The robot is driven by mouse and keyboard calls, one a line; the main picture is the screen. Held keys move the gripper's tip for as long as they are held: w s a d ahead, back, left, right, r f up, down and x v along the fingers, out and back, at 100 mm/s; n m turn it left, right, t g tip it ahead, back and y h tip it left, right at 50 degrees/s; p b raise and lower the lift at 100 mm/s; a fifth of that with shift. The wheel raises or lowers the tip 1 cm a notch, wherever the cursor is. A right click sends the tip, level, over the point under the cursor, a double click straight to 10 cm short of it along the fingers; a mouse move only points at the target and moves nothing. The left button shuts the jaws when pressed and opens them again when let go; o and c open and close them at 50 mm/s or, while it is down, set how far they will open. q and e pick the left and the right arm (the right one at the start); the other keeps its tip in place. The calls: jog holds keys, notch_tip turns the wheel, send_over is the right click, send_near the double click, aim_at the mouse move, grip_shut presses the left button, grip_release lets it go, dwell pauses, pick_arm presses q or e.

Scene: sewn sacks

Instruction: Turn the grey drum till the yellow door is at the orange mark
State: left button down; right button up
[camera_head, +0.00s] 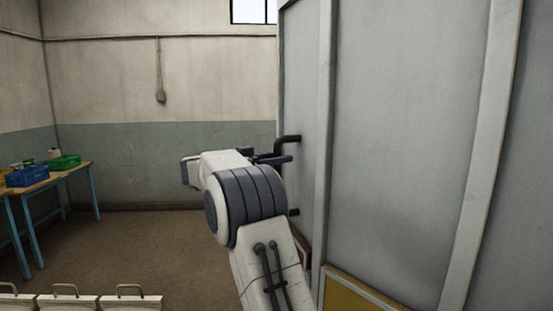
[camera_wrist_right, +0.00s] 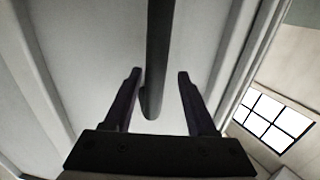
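The grey drum (camera_head: 400,130) fills the right of the head view, with raised ribs. A yellow panel (camera_head: 350,297), possibly the yellow door, shows partly at its bottom. A dark handle (camera_head: 288,139) stands out from the drum's left side. My right gripper (camera_head: 274,159) is at this handle. In the right wrist view, a dark bar (camera_wrist_right: 157,60) runs between the two fingers of my right gripper (camera_wrist_right: 158,80), which are apart with gaps on both sides. No orange mark can be made out for certain. My left gripper is out of view.
A blue-legged table (camera_head: 55,180) with a green crate (camera_head: 64,162) and a blue crate (camera_head: 27,176) stands at the left. White cases with handles (camera_head: 131,301) line the bottom left. The brown floor (camera_head: 150,240) between is clear.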

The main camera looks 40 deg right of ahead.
jog(key=w+a+b, duration=0.1)
jog(key=a+b, duration=0.1)
jog(key=a, duration=0.8)
jog(key=shift+w+a, duration=0.15)
